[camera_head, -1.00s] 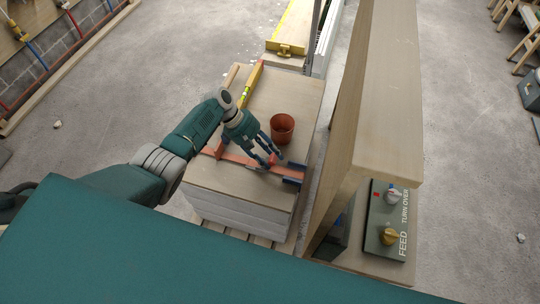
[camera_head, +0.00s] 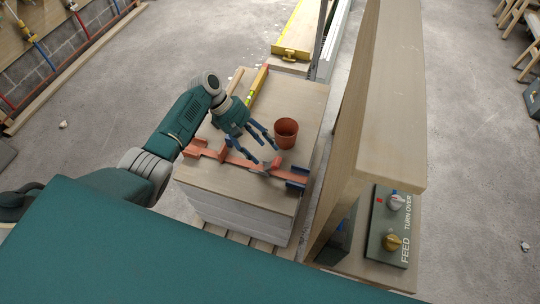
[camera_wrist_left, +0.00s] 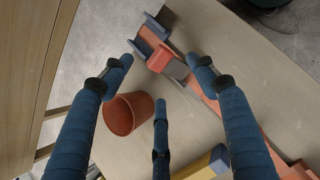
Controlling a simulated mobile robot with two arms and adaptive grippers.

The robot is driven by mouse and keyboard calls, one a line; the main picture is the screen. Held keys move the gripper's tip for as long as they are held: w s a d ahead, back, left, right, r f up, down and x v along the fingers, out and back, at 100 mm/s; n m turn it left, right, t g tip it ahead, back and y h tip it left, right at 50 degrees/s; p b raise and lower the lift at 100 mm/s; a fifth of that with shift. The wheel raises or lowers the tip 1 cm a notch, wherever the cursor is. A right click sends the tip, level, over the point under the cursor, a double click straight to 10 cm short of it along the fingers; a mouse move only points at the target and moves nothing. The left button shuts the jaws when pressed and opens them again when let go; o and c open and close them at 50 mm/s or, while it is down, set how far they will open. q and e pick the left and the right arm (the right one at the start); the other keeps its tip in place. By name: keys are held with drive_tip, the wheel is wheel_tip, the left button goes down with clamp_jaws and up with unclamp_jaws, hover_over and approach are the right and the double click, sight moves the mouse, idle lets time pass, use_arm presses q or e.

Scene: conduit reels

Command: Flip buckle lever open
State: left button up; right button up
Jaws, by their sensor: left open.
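An orange strap (camera_head: 240,160) with raised orange and blue ends lies across the pale board stack. Its buckle end shows in the wrist view as an orange block with blue-grey sides (camera_wrist_left: 158,58) and a small grey plate (camera_wrist_left: 178,70) beside it; I cannot clearly make out the lever's position. My left gripper (camera_head: 267,150) is open and empty, just over the strap near its right end. In the wrist view the left gripper's fingers (camera_wrist_left: 161,70) are spread on both sides of the buckle, with no clear contact. My right gripper is out of view.
A terracotta pot (camera_head: 286,133) stands on the boards close behind my left fingers. A yellow level (camera_head: 257,86) lies toward the back left. A tall wooden panel (camera_head: 375,110) rises right of the stack. A control panel (camera_head: 390,225) with two knobs sits at lower right.

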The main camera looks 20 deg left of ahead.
use_arm(q)
drive_tip(key=shift+v, duration=2.35)
drive_tip(key=shift+d, duration=0.1)
